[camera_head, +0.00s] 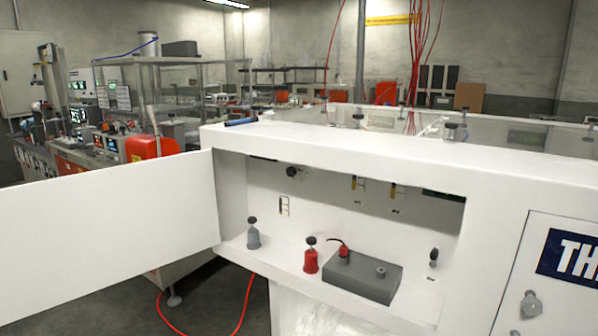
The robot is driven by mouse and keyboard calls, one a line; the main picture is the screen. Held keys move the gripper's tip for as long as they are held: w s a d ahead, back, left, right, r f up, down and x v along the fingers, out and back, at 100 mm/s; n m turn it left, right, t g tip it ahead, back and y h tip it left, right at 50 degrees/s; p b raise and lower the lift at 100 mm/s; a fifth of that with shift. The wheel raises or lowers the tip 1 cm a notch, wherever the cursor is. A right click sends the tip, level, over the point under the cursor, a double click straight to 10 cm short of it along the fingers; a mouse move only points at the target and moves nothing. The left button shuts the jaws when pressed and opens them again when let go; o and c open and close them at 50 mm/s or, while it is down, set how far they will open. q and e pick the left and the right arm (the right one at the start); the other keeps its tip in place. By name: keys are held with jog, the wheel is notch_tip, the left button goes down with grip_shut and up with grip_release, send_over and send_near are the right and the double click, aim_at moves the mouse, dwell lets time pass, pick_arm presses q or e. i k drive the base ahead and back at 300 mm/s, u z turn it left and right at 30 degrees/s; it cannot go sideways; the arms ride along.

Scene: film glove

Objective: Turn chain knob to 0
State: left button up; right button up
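A white cabinet (355,143) stands ahead with an open compartment. On its back wall is a dark round knob (293,171). Inside stand a grey fitting with a black knob (253,232), a red fitting with a black knob (311,256) and a small black knob (434,255) at the right. I cannot tell which of these is the chain knob, and no 0 mark is readable. Neither of my grippers is in view.
A white door (105,236) stands open on the left. A grey box (362,277) with a short red cable lies on the compartment floor. A closed panel (563,290) with a knob is at the right. A red hose (246,305) lies on the floor. Other machines stand behind.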

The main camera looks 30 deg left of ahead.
aim_at(290, 171)
jog(key=k, duration=0.5)
jog(key=u, duration=0.85)
jog(key=i, duration=0.3)
jog(key=u, duration=0.6)
